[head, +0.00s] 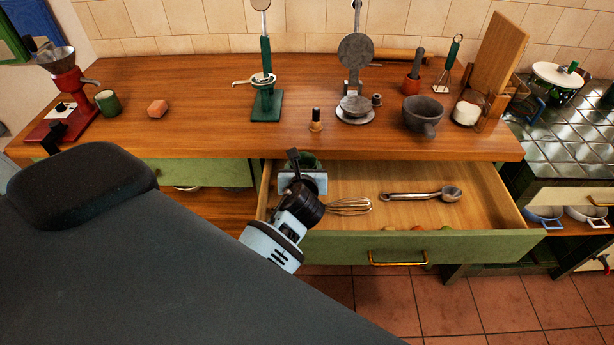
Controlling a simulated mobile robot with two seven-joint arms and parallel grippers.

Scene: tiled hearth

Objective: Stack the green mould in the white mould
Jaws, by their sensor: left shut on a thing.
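My left gripper (304,178) is over the left end of the open drawer, pointing away from me. It is shut on a dark green thing (308,160), which looks like the green mould; the gripper hides much of it. I cannot pick out the white mould for sure. A small white round thing (466,113) stands at the right of the wooden counter, apart from the gripper. My right gripper is not in view.
The open drawer (480,240) holds a whisk (348,206) beside my gripper and a metal scoop (420,195). A green stand (266,105), a scale-like metal device (355,105) and a grey mortar (422,115) stand on the counter (205,95). The counter's left-middle is mostly clear.

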